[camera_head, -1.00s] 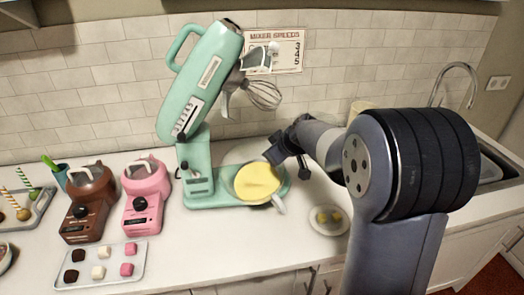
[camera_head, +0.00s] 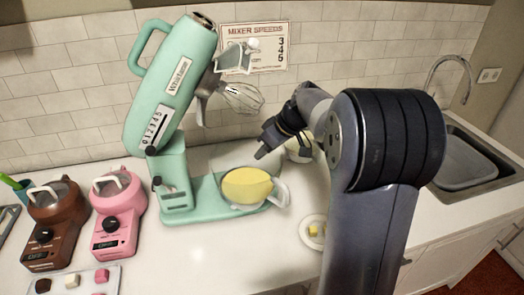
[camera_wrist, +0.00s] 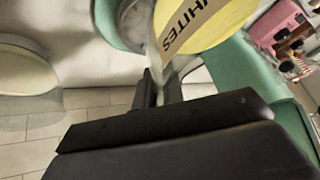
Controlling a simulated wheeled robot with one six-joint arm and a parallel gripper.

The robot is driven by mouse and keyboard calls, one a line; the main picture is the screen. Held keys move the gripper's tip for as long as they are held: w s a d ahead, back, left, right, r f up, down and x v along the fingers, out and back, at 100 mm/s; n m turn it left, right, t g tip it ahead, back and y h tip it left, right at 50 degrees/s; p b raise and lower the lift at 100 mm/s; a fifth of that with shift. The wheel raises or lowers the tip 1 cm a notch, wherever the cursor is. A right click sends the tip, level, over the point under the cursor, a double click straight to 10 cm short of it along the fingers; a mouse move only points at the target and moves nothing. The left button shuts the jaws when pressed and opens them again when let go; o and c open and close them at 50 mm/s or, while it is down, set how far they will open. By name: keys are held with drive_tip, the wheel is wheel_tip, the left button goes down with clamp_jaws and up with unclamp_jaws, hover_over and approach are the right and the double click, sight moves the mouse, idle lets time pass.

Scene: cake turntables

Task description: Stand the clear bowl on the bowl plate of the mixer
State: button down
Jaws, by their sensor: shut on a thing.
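The clear bowl (camera_head: 247,187) holds something yellow and has a handle at its right. It is over the front part of the mint-green mixer's base (camera_head: 205,192), where the bowl plate is hidden under it. I cannot tell whether it rests there or hangs just above. My gripper (camera_head: 260,153) is at the bowl's back right side, shut on its clear wall. In the wrist view the fingers (camera_wrist: 160,91) meet close by the yellow contents and a label reading "WHITES" (camera_wrist: 190,22). The mixer head (camera_head: 172,85) is tilted up, with its whisk (camera_head: 243,97) above the bowl.
A pink mixer (camera_head: 119,215) and a brown mixer (camera_head: 57,218) stand at the left, behind a tray of small cubes (camera_head: 72,283). A small plate with yellow pieces (camera_head: 313,230) is at the right. A pale bowl (camera_head: 300,150) stands behind my gripper.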

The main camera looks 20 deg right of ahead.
drive_tip(key=w+f+p, duration=0.2)
drive_tip(key=w+f, duration=0.2)
drive_tip(key=w, duration=0.5)
idle(0.8)
drive_tip(key=shift+f+b, duration=0.4)
drive_tip(key=shift+b, duration=0.05)
idle(0.9)
drive_tip(key=c, duration=1.4)
unclamp_jaws()
drive_tip(key=shift+c, duration=0.2)
drive_tip(key=b+v, duration=0.1)
drive_tip(key=v, duration=0.9)
drive_tip(key=shift+r+b, duration=0.3)
drive_tip(key=shift+b, duration=0.05)
drive_tip(key=shift+s+d, duration=0.1)
